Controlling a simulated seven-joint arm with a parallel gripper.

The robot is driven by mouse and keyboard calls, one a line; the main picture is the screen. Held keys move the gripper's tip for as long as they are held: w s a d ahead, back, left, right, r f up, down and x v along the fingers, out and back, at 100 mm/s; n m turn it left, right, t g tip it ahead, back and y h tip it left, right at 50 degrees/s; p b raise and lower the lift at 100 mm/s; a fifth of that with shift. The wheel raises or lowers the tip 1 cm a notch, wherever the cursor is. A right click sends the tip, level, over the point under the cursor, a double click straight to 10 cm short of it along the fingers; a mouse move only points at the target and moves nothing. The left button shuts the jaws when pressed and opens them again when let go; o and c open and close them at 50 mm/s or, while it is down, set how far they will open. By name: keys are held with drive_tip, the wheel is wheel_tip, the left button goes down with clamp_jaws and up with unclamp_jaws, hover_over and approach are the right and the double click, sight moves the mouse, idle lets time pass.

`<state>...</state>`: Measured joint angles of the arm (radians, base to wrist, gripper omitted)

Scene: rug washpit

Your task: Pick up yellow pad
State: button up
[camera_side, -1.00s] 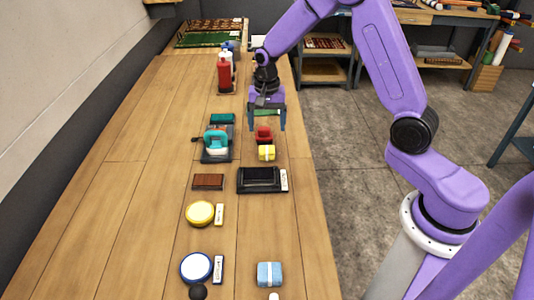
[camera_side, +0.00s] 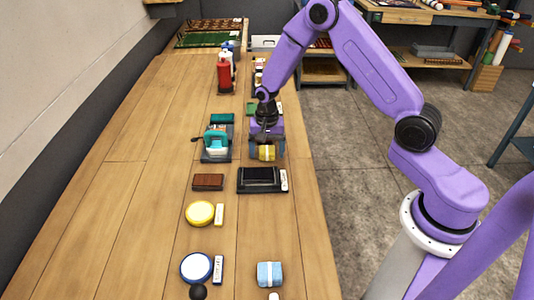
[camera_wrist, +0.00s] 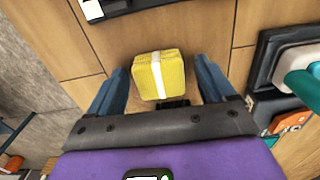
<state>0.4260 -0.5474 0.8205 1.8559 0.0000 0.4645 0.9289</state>
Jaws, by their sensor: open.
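The yellow pad (camera_side: 267,153) is a small block with a pale band around it, on the wooden table near its right edge. In the wrist view the yellow pad (camera_wrist: 160,75) lies between the two blue fingers, with room on both sides. My gripper (camera_side: 267,158) is open and low over the pad, with its fingers on either side of it. The gripper also shows in the wrist view (camera_wrist: 162,78). The red item behind the pad is hidden by my gripper in the side view.
A black tray (camera_side: 258,188) stands just in front of the pad. A teal-handled tool (camera_side: 216,141) on a dark base is to the left. A brown brush block (camera_side: 208,182), a yellow round tin (camera_side: 200,213) and a light blue pad (camera_side: 270,274) lie nearer. The table's left side is bare.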

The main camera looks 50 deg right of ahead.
drive_tip(key=c, duration=1)
drive_tip(key=shift+c, duration=0.2)
drive_tip(key=shift+r, duration=0.85)
drive_tip(key=s+r, duration=1.1)
drive_tip(key=s, duration=0.3)
drive_tip(key=shift+a+r, duration=0.15)
